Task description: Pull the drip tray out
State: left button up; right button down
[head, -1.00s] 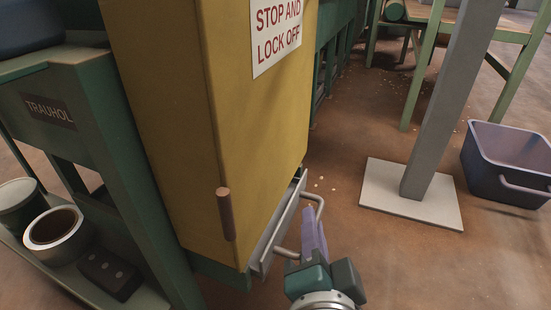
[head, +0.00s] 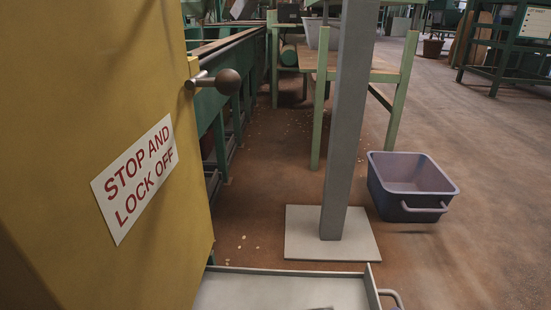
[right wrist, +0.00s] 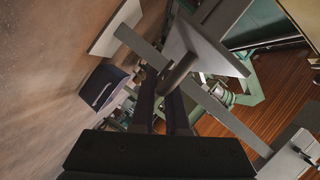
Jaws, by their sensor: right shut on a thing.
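The drip tray (head: 280,288) is a shallow pale grey metal tray. It sticks out from under the yellow cabinet (head: 120,90) at the bottom of the head view, where the picture cuts it off. Its bar handle (head: 392,297) shows at the right end. In the right wrist view the tray's grey front (right wrist: 200,45) is close, and my right gripper (right wrist: 162,92) is shut on the handle (right wrist: 181,74). The head view does not show my right gripper. My left gripper is in neither view.
A grey post (head: 346,130) on a square base plate (head: 305,245) stands just beyond the tray. A purple-grey bin (head: 405,203) sits right of it. A round dark knob (head: 228,82) juts from the cabinet. Open floor (head: 480,240) lies to the right.

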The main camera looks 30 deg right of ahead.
jog(key=shift+s+d, duration=0.4)
jog(key=shift+d, duration=0.2)
jog(key=shift+d, duration=0.1)
jog(key=c, duration=0.9)
grip_release()
jog(key=shift+s, duration=0.15)
jog(key=p+v, duration=0.2)
jog(key=v, duration=0.7)
jog(key=shift+s+r+p, duration=0.1)
jog(key=shift+s+p, duration=0.25)
jog(key=shift+p, duration=0.05)
